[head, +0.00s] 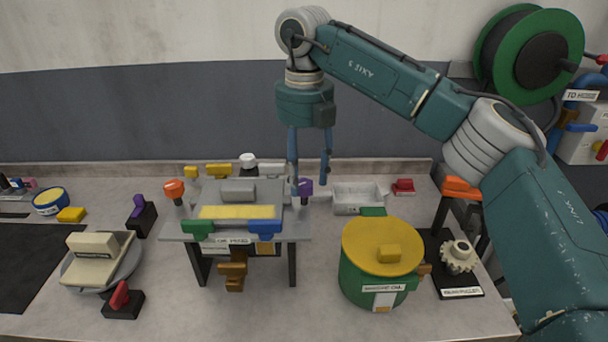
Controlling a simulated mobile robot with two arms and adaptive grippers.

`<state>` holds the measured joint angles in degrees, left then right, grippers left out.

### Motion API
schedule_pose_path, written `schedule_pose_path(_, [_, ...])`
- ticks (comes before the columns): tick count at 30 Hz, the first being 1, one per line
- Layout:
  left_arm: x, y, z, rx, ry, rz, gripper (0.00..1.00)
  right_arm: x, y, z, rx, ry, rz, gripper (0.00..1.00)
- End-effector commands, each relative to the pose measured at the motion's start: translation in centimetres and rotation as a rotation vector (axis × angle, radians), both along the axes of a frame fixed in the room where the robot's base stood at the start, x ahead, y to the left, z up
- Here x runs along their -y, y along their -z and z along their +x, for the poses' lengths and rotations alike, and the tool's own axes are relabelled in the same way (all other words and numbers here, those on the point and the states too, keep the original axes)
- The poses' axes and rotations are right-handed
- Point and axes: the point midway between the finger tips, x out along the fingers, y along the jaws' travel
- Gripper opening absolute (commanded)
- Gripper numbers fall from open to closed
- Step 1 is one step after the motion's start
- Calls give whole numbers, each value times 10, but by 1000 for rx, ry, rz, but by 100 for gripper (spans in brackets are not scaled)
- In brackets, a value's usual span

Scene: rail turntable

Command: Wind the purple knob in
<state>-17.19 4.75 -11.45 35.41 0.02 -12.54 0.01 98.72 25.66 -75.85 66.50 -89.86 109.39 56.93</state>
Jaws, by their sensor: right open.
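A purple knob (305,187) stands at the right edge of a grey raised table (173,228) in the middle of the worktop. My right gripper (310,176) points down above it from the right arm. Its two blue fingers are apart, with the knob showing between and just below their tips. I cannot tell whether a finger touches the knob. A second purple handle (138,206) sits on a black block further left. My left gripper is not in view.
The raised table carries an orange knob (174,189), a green block (197,229), a blue block (263,228) and a yellow strip (236,212). A green drum with a yellow lid (368,246) stands to the right. A white tray (357,205) lies behind it.

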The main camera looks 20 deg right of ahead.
Motion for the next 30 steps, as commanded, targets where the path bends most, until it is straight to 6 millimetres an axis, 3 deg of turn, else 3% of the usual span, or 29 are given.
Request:
schedule_pose_path(9, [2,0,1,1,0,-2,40,-1,-66,1,6,1,2,47])
schedule_pose_path(15, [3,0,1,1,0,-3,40,0,-100,1,5,3,0,47])
schedule_pose_path(21, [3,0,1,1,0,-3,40,0,-113,1,4,1,1,47])
schedule_pose_path(30, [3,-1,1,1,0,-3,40,0,-114,1,3,1,1,47])
